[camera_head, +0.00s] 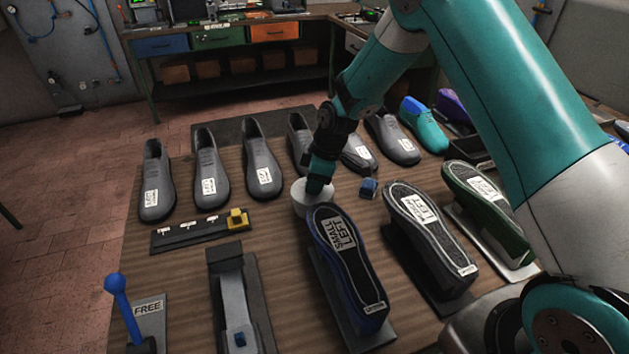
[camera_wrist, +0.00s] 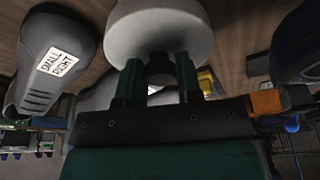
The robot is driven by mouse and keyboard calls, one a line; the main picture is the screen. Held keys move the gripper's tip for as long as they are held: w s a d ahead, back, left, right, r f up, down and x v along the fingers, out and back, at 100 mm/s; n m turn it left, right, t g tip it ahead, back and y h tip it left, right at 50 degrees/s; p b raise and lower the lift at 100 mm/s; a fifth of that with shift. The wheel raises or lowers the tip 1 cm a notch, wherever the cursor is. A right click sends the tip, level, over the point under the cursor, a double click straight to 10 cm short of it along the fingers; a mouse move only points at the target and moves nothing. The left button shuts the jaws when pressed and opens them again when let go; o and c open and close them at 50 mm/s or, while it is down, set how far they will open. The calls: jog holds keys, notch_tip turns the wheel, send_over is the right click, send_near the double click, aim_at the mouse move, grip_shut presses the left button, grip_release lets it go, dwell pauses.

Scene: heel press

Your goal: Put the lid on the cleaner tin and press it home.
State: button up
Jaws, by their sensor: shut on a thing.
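My gripper (camera_head: 319,182) points down at a white round tin (camera_head: 305,206) on the wooden table, just behind the small left shoe form. In the wrist view my gripper (camera_wrist: 160,72) has its two green fingers shut on a dark knob (camera_wrist: 160,66) in front of a pale round disc (camera_wrist: 158,32). I take the knob and disc to be the lid. The lid is at or very near the top of the tin. I cannot tell whether it is seated, since my gripper and the lid hide the rim.
The small left form (camera_head: 345,268) stands close in front of the tin. A small blue block (camera_head: 368,188) lies to its right. Grey shoe forms (camera_head: 265,170) line the back.

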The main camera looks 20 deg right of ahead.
jog(key=shift+f+b, duration=0.7)
jog(key=shift+f, duration=0.05)
dwell(1.4)
jog(key=o, duration=1.3)
jog(key=shift+r+p, duration=2.2)
jog(key=shift+r, duration=1.35)
